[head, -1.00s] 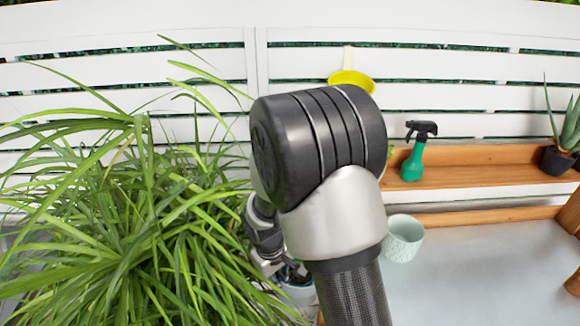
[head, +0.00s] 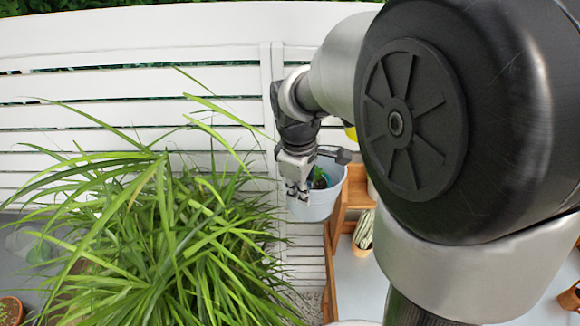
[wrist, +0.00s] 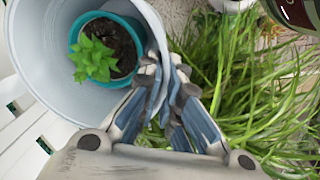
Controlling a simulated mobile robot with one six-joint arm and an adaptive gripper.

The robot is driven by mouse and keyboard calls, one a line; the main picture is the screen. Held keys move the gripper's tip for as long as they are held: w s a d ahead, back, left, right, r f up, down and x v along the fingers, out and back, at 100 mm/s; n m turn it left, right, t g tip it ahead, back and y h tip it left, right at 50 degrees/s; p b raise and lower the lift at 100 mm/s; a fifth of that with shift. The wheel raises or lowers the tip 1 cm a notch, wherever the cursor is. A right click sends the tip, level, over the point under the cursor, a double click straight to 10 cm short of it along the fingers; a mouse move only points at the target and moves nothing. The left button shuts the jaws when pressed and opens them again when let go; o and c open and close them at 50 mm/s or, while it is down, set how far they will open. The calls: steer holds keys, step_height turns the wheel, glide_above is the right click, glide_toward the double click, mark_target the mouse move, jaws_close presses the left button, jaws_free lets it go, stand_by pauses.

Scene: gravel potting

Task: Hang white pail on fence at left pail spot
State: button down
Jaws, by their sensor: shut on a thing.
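The white pail (head: 318,206) is up in front of the white fence (head: 140,112), just right of the big grassy plant. My gripper (head: 298,188) is shut on its rim at the pail's left side. In the wrist view the pail (wrist: 45,92) fills the upper left, its mouth facing the camera, with a teal pot (wrist: 133,70) holding a small green plant inside. My gripper (wrist: 168,75) pinches the pail's wall there. Whether the pail touches the fence I cannot tell. No hook or marked pail spot is visible.
The big grassy plant (head: 150,235) spreads close left of the pail. A wooden shelf (head: 346,200) stands just right of it. A yellow pail (head: 351,133) shows partly behind my arm, which hides much of the right side. A small potted plant (head: 363,235) stands below.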

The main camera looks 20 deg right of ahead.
steer(key=shift+w+d+p, duration=0.4)
steer(key=shift+w+d, duration=0.2)
steer(key=shift+w, duration=0.8)
steer(key=shift+w+d+p, duration=0.4)
steer(key=shift+w+d, duration=0.15)
steer(key=shift+w, duration=0.9)
steer(key=shift+w+d+p, duration=0.4)
steer(key=shift+w+d, duration=0.2)
steer(key=shift+w, duration=0.8)
steer(key=shift+s+r, duration=0.1)
steer(key=shift+s, duration=0.05)
steer(key=shift+w+d+p, duration=0.3)
steer(key=shift+w+p, duration=0.1)
steer(key=shift+w, duration=0.3)
steer(key=shift+w+d+p, duration=0.25)
steer(key=shift+w+p, duration=0.1)
steer(key=shift+w, duration=0.35)
steer(key=shift+w+d+p, duration=0.3)
steer(key=shift+w+p, duration=0.1)
steer(key=shift+w, duration=0.3)
steer(key=shift+f+b, duration=0.35)
steer(key=shift+f, duration=0.2)
stand_by(1.0)
